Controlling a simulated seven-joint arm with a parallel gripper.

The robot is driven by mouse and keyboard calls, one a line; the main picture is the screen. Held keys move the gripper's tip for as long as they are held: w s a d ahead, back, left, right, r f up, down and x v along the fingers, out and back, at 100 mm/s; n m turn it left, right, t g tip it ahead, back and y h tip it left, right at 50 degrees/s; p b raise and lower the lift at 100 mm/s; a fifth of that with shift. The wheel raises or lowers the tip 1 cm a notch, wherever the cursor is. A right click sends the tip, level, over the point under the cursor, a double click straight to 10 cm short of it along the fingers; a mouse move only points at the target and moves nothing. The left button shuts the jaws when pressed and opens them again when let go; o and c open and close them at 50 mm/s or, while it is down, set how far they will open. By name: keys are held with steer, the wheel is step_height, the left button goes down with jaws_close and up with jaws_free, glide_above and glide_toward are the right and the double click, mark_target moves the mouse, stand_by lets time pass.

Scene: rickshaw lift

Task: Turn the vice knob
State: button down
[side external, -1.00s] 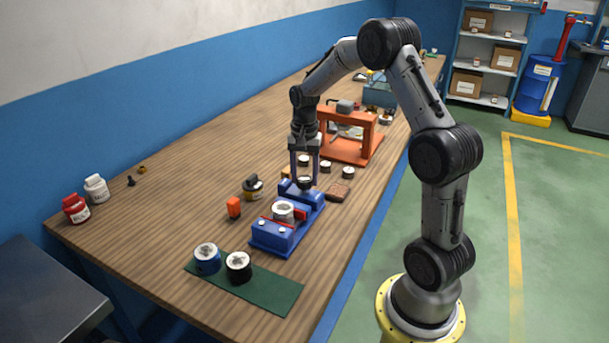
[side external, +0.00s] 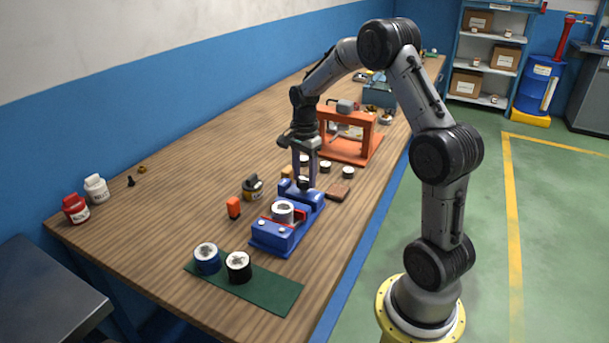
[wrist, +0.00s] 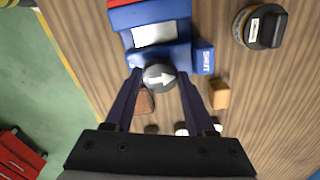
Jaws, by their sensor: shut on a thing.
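The blue vice (side external: 277,238) stands on the wooden bench and holds a round white-topped part (side external: 283,210) between its jaws. The vice knob (wrist: 160,76) is a dark round knob with a white arrow at the vice's end. In the wrist view the arrow points right, roughly toward the side of the block lettered "SHUT" (wrist: 207,61). My gripper (side external: 303,182) points straight down over the knob. In the wrist view its two fingers lie on either side of the knob and are shut on it.
A green mat (side external: 262,292) with two round parts lies in front of the vice. An orange frame (side external: 347,148) stands behind. Small blocks lie near my gripper.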

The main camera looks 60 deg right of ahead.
mark_target(304, 178)
steer(key=shift+r, duration=0.15)
steer(key=shift+c, duration=1.2)
jaws_free()
step_height(304, 178, up, 14)
